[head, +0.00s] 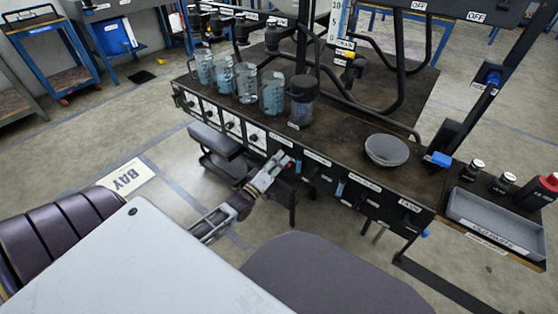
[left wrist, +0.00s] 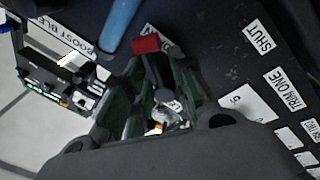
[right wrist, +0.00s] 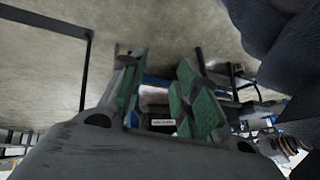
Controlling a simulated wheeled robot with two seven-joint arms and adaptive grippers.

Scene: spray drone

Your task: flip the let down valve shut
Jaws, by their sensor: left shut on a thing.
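My left gripper (head: 270,174) is at the front face of the dark bench (head: 330,125). In the left wrist view, a lever with a red end (left wrist: 148,45) lies between the green-padded fingers, and the left gripper (left wrist: 155,92) is shut on it. The red end shows beyond the fingertips. A SHUT label (left wrist: 258,38) is on the panel to its right. No let down label is legible, so I cannot confirm this lever's name. My right gripper (right wrist: 158,88) is open and empty, and it is outside the head view.
The bench holds several clear jugs (head: 245,82) and a grey bowl (head: 387,150). A grey tray (head: 495,224) is at right. Dark seats (head: 325,280) stand in front.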

